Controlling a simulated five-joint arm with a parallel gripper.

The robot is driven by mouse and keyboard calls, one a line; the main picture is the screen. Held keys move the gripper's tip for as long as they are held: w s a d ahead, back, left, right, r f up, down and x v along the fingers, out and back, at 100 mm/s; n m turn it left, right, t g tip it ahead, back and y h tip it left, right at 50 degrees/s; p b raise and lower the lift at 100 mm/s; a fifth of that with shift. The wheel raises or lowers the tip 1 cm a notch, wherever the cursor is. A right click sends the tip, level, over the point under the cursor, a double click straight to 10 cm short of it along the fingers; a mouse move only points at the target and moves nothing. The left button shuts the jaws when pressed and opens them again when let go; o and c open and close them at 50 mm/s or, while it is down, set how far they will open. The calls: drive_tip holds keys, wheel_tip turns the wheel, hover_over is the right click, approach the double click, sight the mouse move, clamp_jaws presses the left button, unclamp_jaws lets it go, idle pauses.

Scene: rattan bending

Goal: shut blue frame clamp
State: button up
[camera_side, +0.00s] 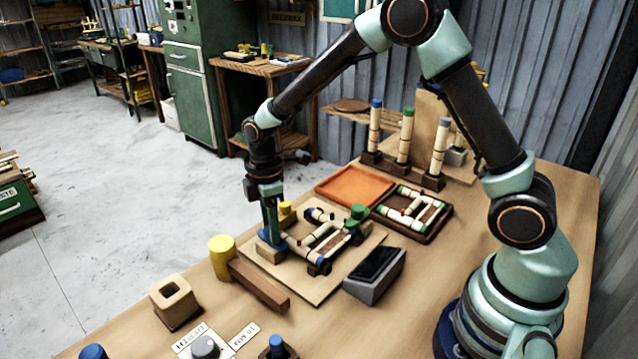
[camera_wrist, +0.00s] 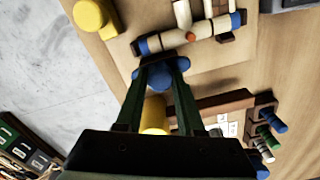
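The blue frame clamp (camera_side: 265,238) sits on a wooden block at the left corner of the pale board (camera_side: 315,292). A rattan frame (camera_side: 330,238) lies beside it on the board, with blue ends on its near bar, which also shows in the wrist view (camera_wrist: 203,31). My gripper (camera_side: 269,238) points down at the clamp. In the wrist view my fingers (camera_wrist: 163,72) are apart, with the clamp's rounded blue part (camera_wrist: 163,77) at their tips and showing between and beside them. Contact is unclear, and the fingers hide part of the clamp.
A yellow cylinder (camera_side: 222,258) and a brown wooden bar (camera_side: 258,285) stand close to the clamp. A green clamp (camera_side: 357,213) is across the frame. A grey block (camera_side: 374,275) stands at the right. An orange tray (camera_side: 354,186) and rattan posts (camera_side: 405,136) are behind.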

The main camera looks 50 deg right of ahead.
clamp_jaws()
drive_tip(key=m, duration=0.4)
drive_tip(key=shift+m, duration=0.3)
drive_tip(key=m, duration=0.3)
drive_tip(key=shift+m, duration=0.4)
drive_tip(key=m, duration=0.5)
drive_tip(key=shift+r, duration=0.1)
drive_tip(key=shift+m, duration=2.3)
